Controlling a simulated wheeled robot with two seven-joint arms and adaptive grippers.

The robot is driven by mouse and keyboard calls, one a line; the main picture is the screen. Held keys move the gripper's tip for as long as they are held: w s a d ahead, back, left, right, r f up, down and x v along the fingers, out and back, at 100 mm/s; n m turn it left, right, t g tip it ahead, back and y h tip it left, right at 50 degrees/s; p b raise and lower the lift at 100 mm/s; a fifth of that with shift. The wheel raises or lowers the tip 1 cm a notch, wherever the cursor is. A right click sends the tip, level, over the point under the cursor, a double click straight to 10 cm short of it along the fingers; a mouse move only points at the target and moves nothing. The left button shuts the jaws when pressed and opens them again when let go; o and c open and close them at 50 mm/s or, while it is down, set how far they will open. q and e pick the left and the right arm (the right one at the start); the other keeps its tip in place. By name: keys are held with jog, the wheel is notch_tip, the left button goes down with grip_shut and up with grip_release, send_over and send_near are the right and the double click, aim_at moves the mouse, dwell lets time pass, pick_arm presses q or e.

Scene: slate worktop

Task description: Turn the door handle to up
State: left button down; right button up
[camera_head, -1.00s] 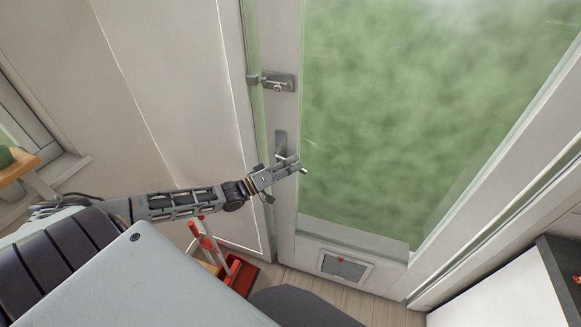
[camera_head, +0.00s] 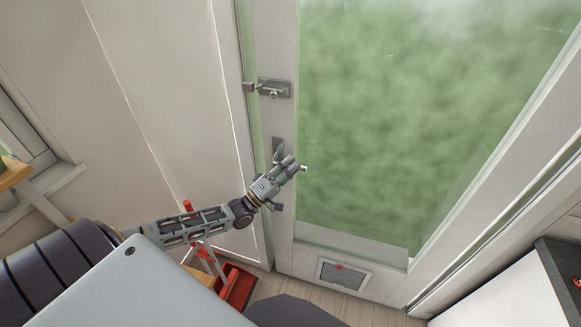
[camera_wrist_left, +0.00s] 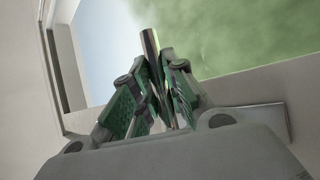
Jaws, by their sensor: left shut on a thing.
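The door handle (camera_head: 304,168) is on the left stile of the glazed door, with its upright backplate (camera_head: 278,150) behind. Its lever tip pokes out to the right of my left gripper (camera_head: 290,165), which is shut on it. In the left wrist view the handle lever is a shiny metal bar (camera_wrist_left: 151,50) running up between the two green-padded fingers (camera_wrist_left: 158,85). Most of the lever is hidden by the fingers. My right gripper is in neither view.
A latch (camera_head: 273,88) sits on the door above the handle. A small framed flap (camera_head: 343,273) is low in the door. A red dustpan-like item (camera_head: 238,285) stands on the floor below my arm. A dark-topped white cabinet (camera_head: 510,290) is at the lower right.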

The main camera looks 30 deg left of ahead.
pick_arm(q)
jog(key=c, duration=1.4)
grip_release()
jog(key=shift+c, duration=0.2)
jog(key=v, duration=0.7)
jog(key=shift+s, duration=0.2)
jog(key=shift+a, duration=0.15)
jog(key=shift+f, duration=0.15)
